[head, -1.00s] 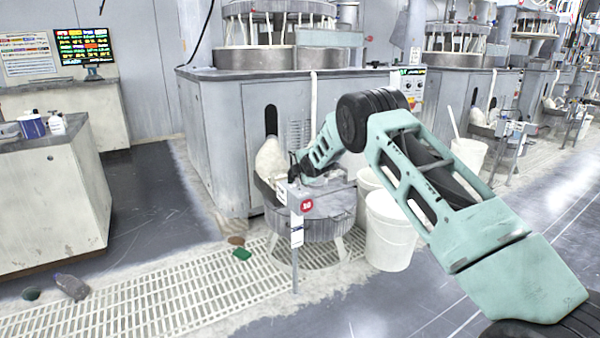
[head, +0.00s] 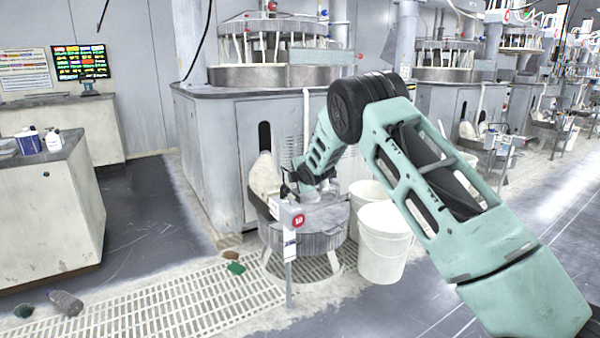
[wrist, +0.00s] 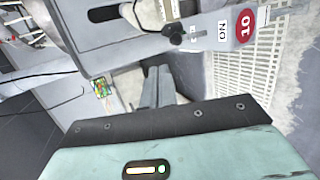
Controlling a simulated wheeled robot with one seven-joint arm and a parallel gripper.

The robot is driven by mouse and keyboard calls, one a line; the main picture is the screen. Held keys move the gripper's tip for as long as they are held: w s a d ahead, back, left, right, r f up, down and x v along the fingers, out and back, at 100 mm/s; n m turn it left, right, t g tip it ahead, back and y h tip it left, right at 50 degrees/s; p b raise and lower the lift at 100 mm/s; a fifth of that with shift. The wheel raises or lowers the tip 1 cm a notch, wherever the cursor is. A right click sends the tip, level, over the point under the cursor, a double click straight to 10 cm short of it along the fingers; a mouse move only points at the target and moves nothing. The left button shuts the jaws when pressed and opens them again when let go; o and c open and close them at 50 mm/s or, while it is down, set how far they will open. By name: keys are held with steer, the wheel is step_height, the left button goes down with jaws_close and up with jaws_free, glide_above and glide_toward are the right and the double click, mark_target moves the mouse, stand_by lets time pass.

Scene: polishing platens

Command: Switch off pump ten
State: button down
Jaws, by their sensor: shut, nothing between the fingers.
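The pump ten switch box (head: 287,214) is a small grey box on a thin post, with a red round "10" sign (head: 298,220). In the wrist view the red "10" sign (wrist: 246,22) stands beside an "ON" label (wrist: 222,28). A black switch knob (wrist: 176,34) sits on the box near that label; I cannot tell its setting for certain. My gripper (wrist: 157,84) is shut and empty, its grey fingers apart from the knob in the picture. In the head view my gripper (head: 299,186) is just above and behind the box, partly hidden by my wrist.
A round grey tub (head: 318,240) stands behind the post, with a white bucket (head: 383,250) to its right. The large polishing machine (head: 215,150) rises behind. Dark floor at left is open.

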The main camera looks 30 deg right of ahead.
steer(key=v, duration=0.3)
steer(key=r+v, duration=0.1)
steer(key=shift+s+a+r, duration=0.1)
steer(key=shift+r, duration=0.05)
stand_by(0.4)
steer(key=s+a+r+m+g+y, duration=0.2)
steer(key=s+a+m+g+y, duration=0.3)
steer(key=s+a, duration=2.1)
steer(key=s+a+m+g+h, duration=0.1)
steer(key=s+a+m+g, duration=0.2)
steer(key=s, duration=1.2)
steer(key=s+a+m+g+h, duration=0.15)
steer(key=s+g, duration=0.25)
steer(key=s, duration=1.1)
step_height(320, 180, up, 24)
steer(key=p, duration=2.4)
steer(key=shift+a+f+p, duration=0.25)
steer(key=shift+p, duration=0.05)
